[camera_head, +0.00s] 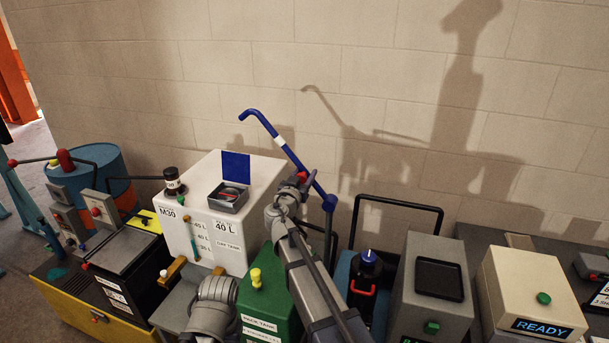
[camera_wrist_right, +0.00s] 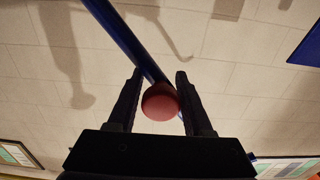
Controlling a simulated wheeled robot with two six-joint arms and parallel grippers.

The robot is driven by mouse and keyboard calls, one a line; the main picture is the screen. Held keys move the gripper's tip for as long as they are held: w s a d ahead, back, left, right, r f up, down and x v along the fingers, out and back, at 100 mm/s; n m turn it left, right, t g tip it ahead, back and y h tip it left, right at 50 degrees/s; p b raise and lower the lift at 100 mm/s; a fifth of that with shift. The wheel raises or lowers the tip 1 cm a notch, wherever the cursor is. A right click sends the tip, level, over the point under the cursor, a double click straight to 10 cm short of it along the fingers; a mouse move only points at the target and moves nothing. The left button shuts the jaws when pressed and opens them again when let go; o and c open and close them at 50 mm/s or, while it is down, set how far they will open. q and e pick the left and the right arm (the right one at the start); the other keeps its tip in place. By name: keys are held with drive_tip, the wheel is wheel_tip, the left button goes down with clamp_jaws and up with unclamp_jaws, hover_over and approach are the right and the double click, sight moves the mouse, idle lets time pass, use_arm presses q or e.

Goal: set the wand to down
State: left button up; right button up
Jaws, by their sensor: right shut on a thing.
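The wand (camera_head: 262,130) is a long blue rod with a bent tip and a white band. It stands raised and tilted, its bent tip to the upper left and its lower end at a blue joint (camera_head: 329,203). My right gripper (camera_head: 301,182) is at its lower half, shut on the wand's red knob. In the right wrist view, the red knob (camera_wrist_right: 160,102) sits between the two fingers, with the blue rod (camera_wrist_right: 127,40) running behind it. My left gripper does not show.
A white tank (camera_head: 240,253) with an open blue lid stands left of the wand. A green box (camera_head: 262,290) is in front. A black-and-red bottle (camera_head: 366,275), a grey box (camera_head: 430,306) and a cream box (camera_head: 528,275) stand to the right. The wall is behind.

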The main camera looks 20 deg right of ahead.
clamp_jaws()
drive_tip(key=shift+a, duration=0.1)
idle(0.7)
